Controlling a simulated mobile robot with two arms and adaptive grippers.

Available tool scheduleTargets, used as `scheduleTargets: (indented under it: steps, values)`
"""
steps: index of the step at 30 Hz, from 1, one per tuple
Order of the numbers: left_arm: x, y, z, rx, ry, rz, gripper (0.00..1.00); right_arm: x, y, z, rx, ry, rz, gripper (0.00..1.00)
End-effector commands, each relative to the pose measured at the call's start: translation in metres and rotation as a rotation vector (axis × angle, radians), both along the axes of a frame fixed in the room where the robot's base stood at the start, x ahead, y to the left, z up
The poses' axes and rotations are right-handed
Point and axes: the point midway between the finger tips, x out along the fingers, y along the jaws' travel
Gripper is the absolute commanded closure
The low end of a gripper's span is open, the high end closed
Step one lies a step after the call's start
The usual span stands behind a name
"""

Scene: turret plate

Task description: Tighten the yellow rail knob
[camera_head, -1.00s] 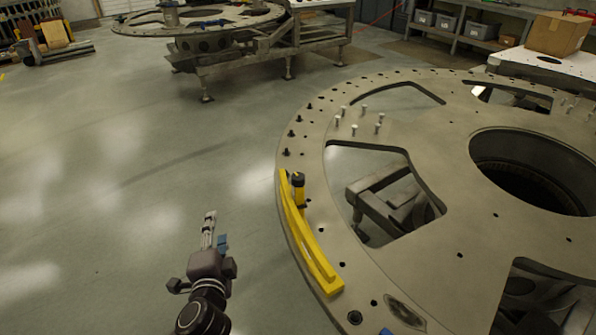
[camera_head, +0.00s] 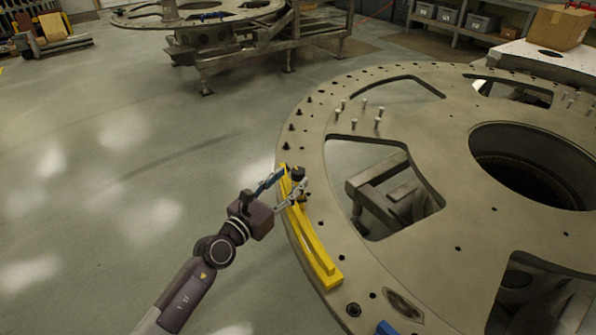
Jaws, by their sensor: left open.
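A curved yellow rail (camera_head: 314,249) lies along the left rim of the large round metal turret plate (camera_head: 339,208). A knob with a dark top (camera_head: 298,173) stands at the rail's far end; its yellow body is mostly hidden by my gripper. My left gripper (camera_head: 283,186) is open at that end of the rail, with one finger to the far left of the knob and the other to its near right. I cannot tell whether the fingers touch the knob. My right gripper is not in view.
Several bolts (camera_head: 353,124) stand on the plate beyond the knob, and small dark pegs line its left rim. A blue item (camera_head: 386,328) sits at the bottom edge. The plate has large cutouts and a round central opening. The floor (camera_head: 90,200) to the left is clear.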

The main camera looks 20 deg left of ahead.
Motion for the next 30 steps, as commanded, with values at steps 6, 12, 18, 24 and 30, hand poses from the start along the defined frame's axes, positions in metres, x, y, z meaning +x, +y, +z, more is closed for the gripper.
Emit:
scheduleTargets:
  steps: [6,12,18,24,30]
  values:
    - [0.031,-0.01,0.0,-0.003,0.0,0.0,0.55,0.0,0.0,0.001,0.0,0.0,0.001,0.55]
    - [0.042,-0.013,0.001,-0.003,-0.001,0.001,0.55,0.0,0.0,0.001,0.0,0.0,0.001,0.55]
    - [0.042,-0.013,0.0,-0.003,0.0,0.001,0.55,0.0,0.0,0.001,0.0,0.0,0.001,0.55]
    - [0.042,-0.013,0.0,-0.004,0.0,0.001,0.72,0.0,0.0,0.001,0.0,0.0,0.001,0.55]
    - [0.042,-0.013,0.0,-0.004,0.0,0.001,0.94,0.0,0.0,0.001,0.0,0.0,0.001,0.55]
